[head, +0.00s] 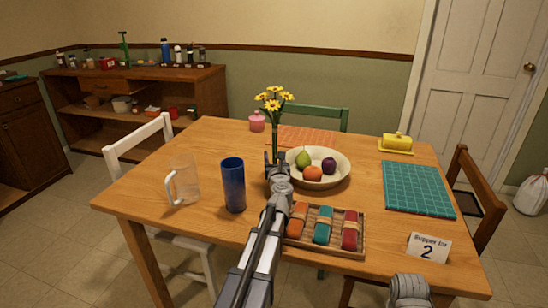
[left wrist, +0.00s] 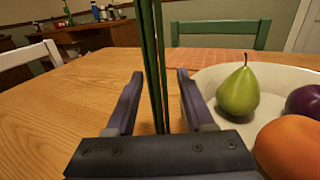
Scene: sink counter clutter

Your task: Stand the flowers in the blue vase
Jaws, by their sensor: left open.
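The yellow flowers (head: 273,98) stand upright on green stems near the middle of the table, left of the fruit bowl. My left gripper (head: 275,158) is at the lower stems, with its jaws open. In the left wrist view the green stems (left wrist: 154,70) pass between the two fingers of my left gripper (left wrist: 158,95), with gaps on both sides. The lower stem ends are hidden by the gripper. The blue vase (head: 233,186) stands upright on the table, left of my left arm. I cannot see down into it. My right gripper's fingers are not in view.
A cream bowl (head: 341,168) with a pear, an orange and a plum sits close right of the gripper. A clear pitcher (head: 184,180) stands left of the vase. A tray (head: 294,241) of rolled napkins lies in front, beside my left arm. A number card (head: 428,248) stands front right.

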